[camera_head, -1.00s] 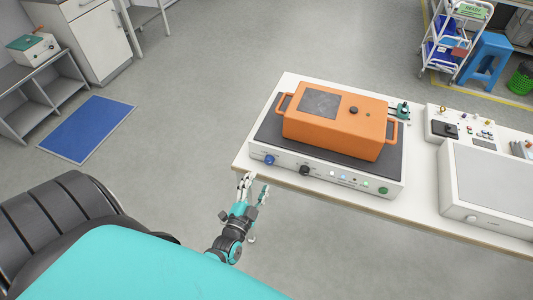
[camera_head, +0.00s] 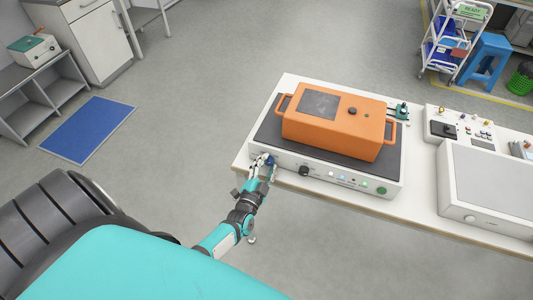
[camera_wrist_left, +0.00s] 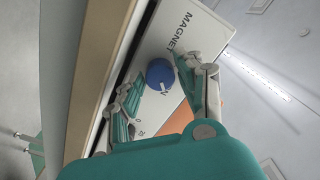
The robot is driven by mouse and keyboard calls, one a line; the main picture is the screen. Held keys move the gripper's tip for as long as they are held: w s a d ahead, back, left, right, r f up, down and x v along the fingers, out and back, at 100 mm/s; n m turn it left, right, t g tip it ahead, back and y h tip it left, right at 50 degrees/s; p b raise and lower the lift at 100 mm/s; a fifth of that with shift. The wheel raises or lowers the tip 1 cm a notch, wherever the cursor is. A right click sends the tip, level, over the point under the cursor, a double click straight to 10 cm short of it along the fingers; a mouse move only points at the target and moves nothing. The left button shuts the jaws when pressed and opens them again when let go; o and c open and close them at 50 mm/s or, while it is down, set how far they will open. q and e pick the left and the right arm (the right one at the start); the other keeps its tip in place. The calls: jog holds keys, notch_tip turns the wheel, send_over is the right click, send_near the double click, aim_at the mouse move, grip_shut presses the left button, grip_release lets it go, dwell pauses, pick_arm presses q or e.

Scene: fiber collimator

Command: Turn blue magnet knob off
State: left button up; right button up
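The blue magnet knob (camera_wrist_left: 159,74) is on the white front panel (camera_wrist_left: 185,32) of the device, beside printed MAGNET lettering. Its white pointer mark faces a partly hidden label ending in N. My left gripper (camera_head: 264,165) is at the left end of that front panel, mostly covering the knob (camera_head: 271,160) in the head view. In the left wrist view the two fingers of my left gripper (camera_wrist_left: 158,67) are apart, one on each side of the knob. Gaps show between knob and fingers. My right gripper is not in view.
An orange handled box (camera_head: 340,128) sits on the device's dark top. A black knob (camera_head: 304,171), small buttons and a green knob (camera_head: 381,190) lie along the panel to the right. A grey-white instrument (camera_head: 490,190) stands right. The floor in front is clear.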

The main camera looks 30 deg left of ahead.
pick_arm(q)
grip_shut()
jog(key=n, duration=0.4)
jog(key=shift+n+b, duration=0.4)
jog(key=n+b, duration=0.1)
jog(key=n, duration=0.3)
jog(key=shift+n, duration=0.3)
jog(key=n+b, duration=0.1)
jog(key=n, duration=0.4)
jog(key=shift+f, duration=0.1)
jog(key=shift+n+b, duration=0.45)
jog(key=shift+n, duration=1.45)
